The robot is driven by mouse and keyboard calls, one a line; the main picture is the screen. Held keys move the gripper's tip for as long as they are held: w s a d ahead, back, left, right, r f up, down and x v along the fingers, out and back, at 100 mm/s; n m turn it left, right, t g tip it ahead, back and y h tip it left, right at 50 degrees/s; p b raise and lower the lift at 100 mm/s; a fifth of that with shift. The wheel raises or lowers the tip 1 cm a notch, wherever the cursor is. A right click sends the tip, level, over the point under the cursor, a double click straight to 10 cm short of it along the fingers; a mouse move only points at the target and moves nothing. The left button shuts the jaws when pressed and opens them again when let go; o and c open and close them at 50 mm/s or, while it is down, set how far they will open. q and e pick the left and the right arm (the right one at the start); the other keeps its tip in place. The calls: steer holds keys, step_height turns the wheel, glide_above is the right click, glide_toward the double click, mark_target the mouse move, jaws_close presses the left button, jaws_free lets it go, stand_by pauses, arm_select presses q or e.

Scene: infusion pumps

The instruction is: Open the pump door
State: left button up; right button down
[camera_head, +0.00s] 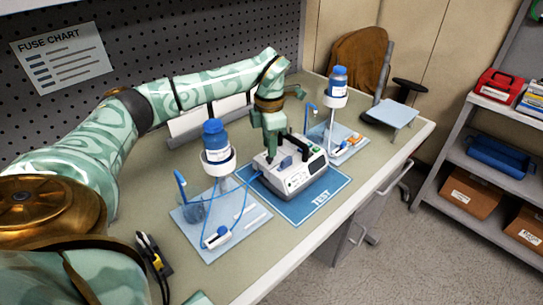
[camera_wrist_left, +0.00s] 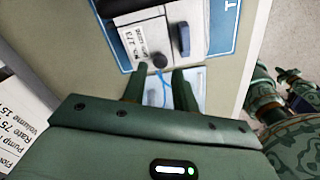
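The white infusion pump (camera_head: 300,177) stands on the blue mat marked TEST (camera_head: 325,190), with a dark carry handle and a blue part on top. My left gripper (camera_head: 274,157) points down at the pump's left side in the head view. In the left wrist view, my left gripper (camera_wrist_left: 160,72) has its two fingers apart with nothing held between them. The pump (camera_wrist_left: 150,38) lies just beyond the fingertips, with a dark round knob (camera_wrist_left: 159,61) and a blue latch-like part (camera_wrist_left: 183,38). I cannot tell whether the fingers touch it. The door's edge is not clear.
Blue-capped bottles in holders (camera_head: 217,155) (camera_head: 336,88) stand on either side of the pump. Blue tubing loops over the pale front tray (camera_head: 245,219). A green arm (camera_wrist_left: 290,145), likely my right one, shows beyond the table edge; its fingers are unclear. A shelf (camera_head: 478,160) stands right.

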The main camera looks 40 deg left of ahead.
arm_select(q)
step_height(320, 180, down, 3)
steer(key=shift+b, duration=0.3)
steer(key=shift+f, duration=0.5)
arm_select(e)
steer(key=shift+s+a+f, duration=0.2)
steer(key=shift+a+f, duration=0.35)
arm_select(q)
jaws_close()
arm_select(e)
steer(key=shift+d, duration=0.3)
arm_select(q)
steer(key=shift+r, duration=0.15)
arm_select(e)
steer(key=shift+r, duration=0.1)
